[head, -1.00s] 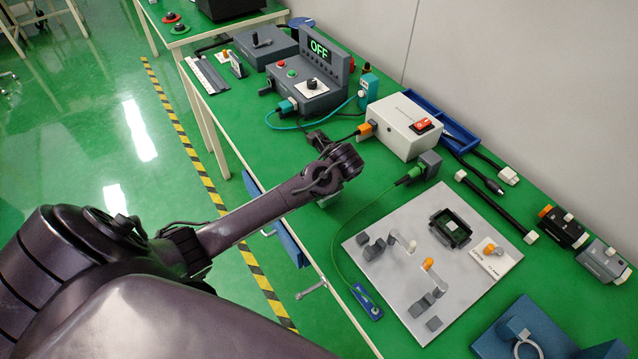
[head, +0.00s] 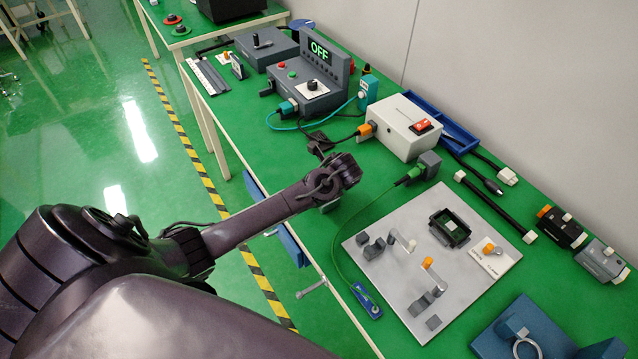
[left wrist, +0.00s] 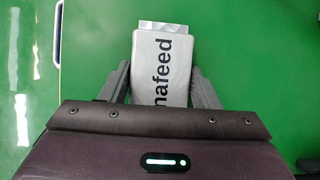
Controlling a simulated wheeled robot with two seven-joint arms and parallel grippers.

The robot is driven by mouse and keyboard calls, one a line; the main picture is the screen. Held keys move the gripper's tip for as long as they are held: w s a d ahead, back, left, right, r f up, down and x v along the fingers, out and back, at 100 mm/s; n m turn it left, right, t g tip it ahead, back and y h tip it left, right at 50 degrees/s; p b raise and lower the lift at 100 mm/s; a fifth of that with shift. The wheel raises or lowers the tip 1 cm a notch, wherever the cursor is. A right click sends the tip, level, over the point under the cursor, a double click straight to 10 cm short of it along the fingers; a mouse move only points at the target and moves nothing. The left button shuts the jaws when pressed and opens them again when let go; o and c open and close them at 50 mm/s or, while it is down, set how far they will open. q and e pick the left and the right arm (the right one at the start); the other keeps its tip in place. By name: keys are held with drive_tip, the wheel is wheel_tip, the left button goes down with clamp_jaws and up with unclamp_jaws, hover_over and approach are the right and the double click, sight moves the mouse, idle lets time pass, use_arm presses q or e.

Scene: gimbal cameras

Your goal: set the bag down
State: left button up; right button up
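The bag (left wrist: 163,75) is a silver-grey packet with dark lettering ending in "nafeed", in the left wrist view. My left gripper (left wrist: 161,68) has one finger along each side of it and appears shut on it. In the head view my left arm reaches over the near edge of the green bench (head: 395,188). My left gripper is mostly hidden there beneath the wrist; only a pale sliver, possibly the bag (head: 330,205), shows below. Whether the bag touches the bench cannot be told. My right gripper is not in view.
A white box with a red switch (head: 404,128) and a grey control unit reading OFF (head: 308,88) stand behind the wrist. A dark cable end (head: 319,143) lies close beyond it. A grey fixture plate (head: 405,285) and green cable (head: 338,240) are to the right.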

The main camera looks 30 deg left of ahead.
use_arm(q)
drive_tip(key=o, duration=0.3)
drive_tip(key=shift+s+d+f, duration=0.2)
drive_tip(key=shift+s+f, duration=0.05)
drive_tip(key=shift+f, duration=0.5)
drive_tip(key=shift+o, duration=0.2)
drive_tip(key=shift+s+r, duration=0.1)
drive_tip(key=shift+r, duration=0.05)
drive_tip(key=w+v, duration=0.1)
drive_tip(key=v, duration=1.2)
drive_tip(key=shift+a+r+b, duration=0.3)
drive_tip(key=shift+a, duration=0.1)
